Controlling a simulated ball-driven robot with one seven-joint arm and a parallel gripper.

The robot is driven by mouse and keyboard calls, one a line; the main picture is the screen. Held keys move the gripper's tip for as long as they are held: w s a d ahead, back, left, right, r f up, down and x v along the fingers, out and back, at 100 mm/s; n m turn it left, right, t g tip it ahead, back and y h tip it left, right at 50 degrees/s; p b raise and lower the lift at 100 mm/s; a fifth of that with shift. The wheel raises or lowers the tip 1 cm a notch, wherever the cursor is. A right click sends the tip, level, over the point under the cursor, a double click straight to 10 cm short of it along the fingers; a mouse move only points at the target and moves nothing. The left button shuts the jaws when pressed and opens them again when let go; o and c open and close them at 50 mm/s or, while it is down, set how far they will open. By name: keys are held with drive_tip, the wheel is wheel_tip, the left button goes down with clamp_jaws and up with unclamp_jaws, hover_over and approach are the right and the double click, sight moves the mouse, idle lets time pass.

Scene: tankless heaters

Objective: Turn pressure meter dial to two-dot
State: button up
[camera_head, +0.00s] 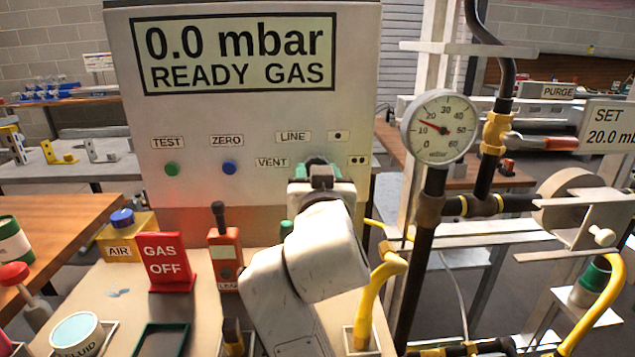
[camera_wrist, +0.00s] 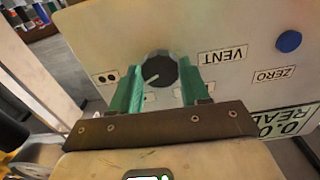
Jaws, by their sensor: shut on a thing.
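The dial is a round black knob (camera_wrist: 160,66) with a white pointer line, on the pale meter panel (camera_head: 240,118). My gripper (camera_wrist: 157,74) is shut on the knob, with one green finger on each side of it. In the wrist view, which is upside down, the pointer slants left and slightly down, between the two-dot label (camera_wrist: 106,77) and the one-dot label, partly hidden by a finger. The VENT label (camera_wrist: 222,57) is on the opposite side. In the head view my gripper hides the knob, and the two-dot label (camera_head: 358,161) shows to its right.
The panel display (camera_head: 237,55) reads 0.0 mbar READY GAS. A green button (camera_head: 172,169) and a blue button (camera_head: 229,167) are left of the dial. A round gauge (camera_head: 439,127) and pipes stand at right. A red GAS OFF sign (camera_head: 168,262) and an orange tool (camera_head: 226,258) stand below.

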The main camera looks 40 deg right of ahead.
drive_tip(key=shift+f, duration=0.2)
idle(0.4)
drive_tip(key=o, duration=1.1)
drive_tip(key=shift+r, duration=0.15)
drive_tip(key=shift+c, duration=0.2)
drive_tip(key=v, duration=1)
drive_tip(key=shift+s+a, duration=0.25)
drive_tip(key=shift+s, duration=0.05)
